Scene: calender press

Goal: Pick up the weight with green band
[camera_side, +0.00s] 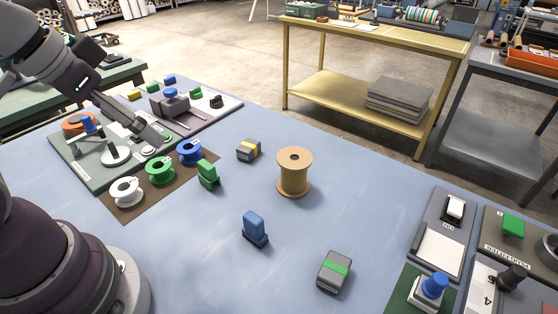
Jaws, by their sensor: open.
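The weight with green band (334,271) is a dark grey block with a green stripe. It rests on the blue table (190,260) near the front, right of centre, with clear table around it. A similar grey weight with a yellow band (249,150) lies farther back, left of the cardboard spool. My gripper (153,132) reaches in from the upper left over the green panel, far from the green-banded weight. It is open, and no object shows in it. Its fingers look small and partly overlap the panel behind them.
A cardboard spool (293,173) stands mid-table. White, green and blue spools (160,171) stand on a brown mat at left. Panels with a white switch (455,208) and a blue knob (433,286) fill the right.

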